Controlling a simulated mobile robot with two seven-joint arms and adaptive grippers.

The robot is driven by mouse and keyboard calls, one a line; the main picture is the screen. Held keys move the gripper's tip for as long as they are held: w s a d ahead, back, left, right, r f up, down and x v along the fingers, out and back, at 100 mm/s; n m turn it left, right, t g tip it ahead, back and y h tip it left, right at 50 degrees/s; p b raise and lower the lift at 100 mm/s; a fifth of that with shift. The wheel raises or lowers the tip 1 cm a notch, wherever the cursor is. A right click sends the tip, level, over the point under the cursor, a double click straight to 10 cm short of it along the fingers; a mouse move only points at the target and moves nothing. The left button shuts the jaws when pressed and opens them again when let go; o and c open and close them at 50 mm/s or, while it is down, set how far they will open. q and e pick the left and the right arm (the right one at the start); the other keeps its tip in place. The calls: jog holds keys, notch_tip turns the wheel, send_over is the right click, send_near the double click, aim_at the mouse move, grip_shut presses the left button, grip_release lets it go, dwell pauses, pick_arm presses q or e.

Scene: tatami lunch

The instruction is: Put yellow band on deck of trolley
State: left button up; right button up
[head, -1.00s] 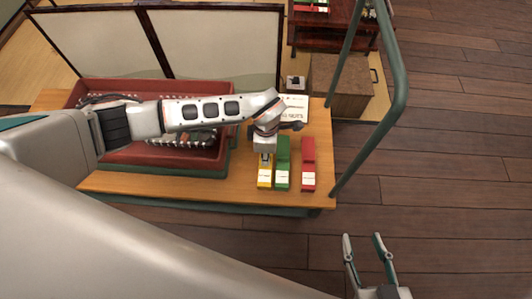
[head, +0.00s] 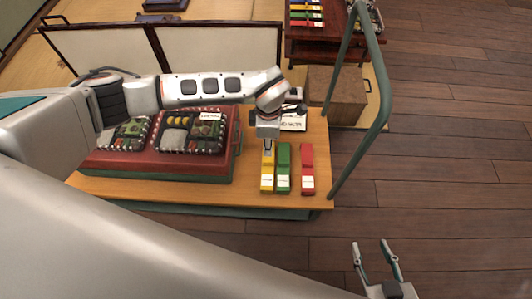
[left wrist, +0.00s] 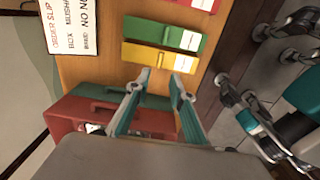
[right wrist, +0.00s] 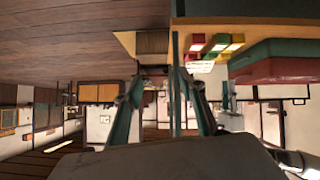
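The yellow band (head: 267,180) lies on the wooden deck (head: 225,193) of the trolley, left of a green band (head: 283,172). It has a white label at its near end. My left gripper (head: 267,146) is over the far end of the yellow band in the head view. In the left wrist view the fingers (left wrist: 160,78) are spread and empty, with the yellow band (left wrist: 150,57) just beyond their tips. I cannot tell whether they touch it. My right gripper (head: 374,245) is open and empty, off the trolley's near right side.
A red band (head: 307,165) lies right of the green one. A red crate (head: 150,170) with food-filled boxes is on the left of the deck, and an order slip (head: 294,121) lies behind the bands. The green trolley handle (head: 372,120) rises at the right.

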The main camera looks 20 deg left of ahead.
pick_arm(q)
jog(key=s+d+r+n+g+h, duration=0.15)
jog(key=s+d+h, duration=0.35)
jog(key=s+d, duration=0.5)
jog(key=s+d+r+n+g+h, duration=0.1)
jog(key=s+d+r+g+h, duration=0.25)
jog(key=s+d, duration=0.6)
jog(key=w+d+r+n+t+h, duration=0.1)
jog(key=d+r+n+t+h, duration=0.3)
jog(key=r, duration=0.4)
jog(key=d+r+n+t+h, duration=0.2)
jog(key=d+r+n+h, duration=0.2)
jog(key=r+n+h, duration=0.25)
jog(key=w+a+n+t+y, duration=0.35)
jog(key=a+n+t, duration=0.35)
jog(key=n, duration=0.3)
jog(key=w+a+n+t+y, duration=0.3)
jog(key=w+a+n+t, duration=0.1)
jog(key=a+n+t, duration=0.4)
jog(key=s+a+f+n+g+y, duration=0.2)
jog(key=s+a+f+n+y, duration=0.3)
jog(key=a+f+n, duration=0.2)
jog(key=s+a+f+n+g+y, duration=0.3)
jog(key=s+a+f+n, duration=0.3)
jog(key=a+f, duration=0.4)
jog(key=shift+s+a+n+y, duration=0.15)
jog(key=shift+a+n+y, duration=0.55)
jog(key=shift+n+y, duration=0.2)
